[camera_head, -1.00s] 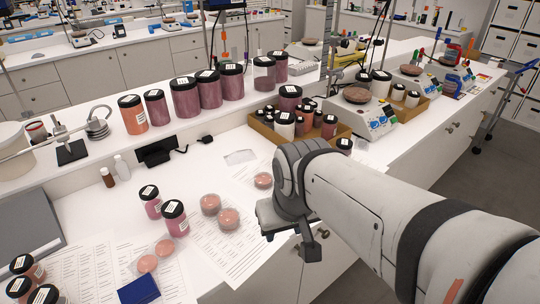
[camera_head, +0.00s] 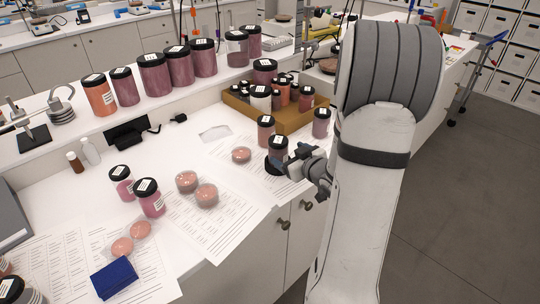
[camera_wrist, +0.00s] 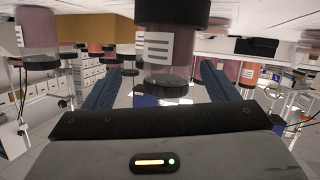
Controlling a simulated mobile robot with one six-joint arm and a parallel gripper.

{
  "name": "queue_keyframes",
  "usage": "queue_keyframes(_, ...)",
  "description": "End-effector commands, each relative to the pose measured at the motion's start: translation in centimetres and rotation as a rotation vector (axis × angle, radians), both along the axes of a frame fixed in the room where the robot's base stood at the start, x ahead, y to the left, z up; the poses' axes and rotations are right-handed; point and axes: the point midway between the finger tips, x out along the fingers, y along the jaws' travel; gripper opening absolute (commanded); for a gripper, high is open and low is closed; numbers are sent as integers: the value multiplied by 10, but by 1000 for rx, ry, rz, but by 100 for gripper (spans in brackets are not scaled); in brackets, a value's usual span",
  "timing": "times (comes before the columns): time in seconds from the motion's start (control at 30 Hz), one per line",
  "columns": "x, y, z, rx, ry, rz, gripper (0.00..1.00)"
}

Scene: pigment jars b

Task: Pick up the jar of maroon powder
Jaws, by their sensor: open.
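A jar of dusky maroon powder with a black lid and white label (camera_head: 278,147) stands on the bench, right of the petri dishes. It also shows large in the middle of the wrist view (camera_wrist: 160,72). My gripper (camera_head: 287,160) is low at this jar, and its hand partly hides the jar's lower part. In the wrist view, the blue fingers are spread to either side of the jar, with gaps visible. The gripper is open, and I cannot tell how far the jar reaches between the fingertips.
A reddish-brown jar (camera_head: 266,131) stands close behind to the left and a mauve jar (camera_head: 321,122) to the right. A cardboard tray (camera_head: 290,122) of jars is behind. Petri dishes (camera_head: 206,195), papers and two pink jars lie left. Several large jars line the raised shelf.

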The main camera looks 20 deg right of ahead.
Motion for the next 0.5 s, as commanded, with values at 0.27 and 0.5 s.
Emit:
queue_keyframes(0.27,-19,-6,-22,175,-201,118,80)
queue_keyframes(0.5,-17,-3,-20,225,-261,153,80)
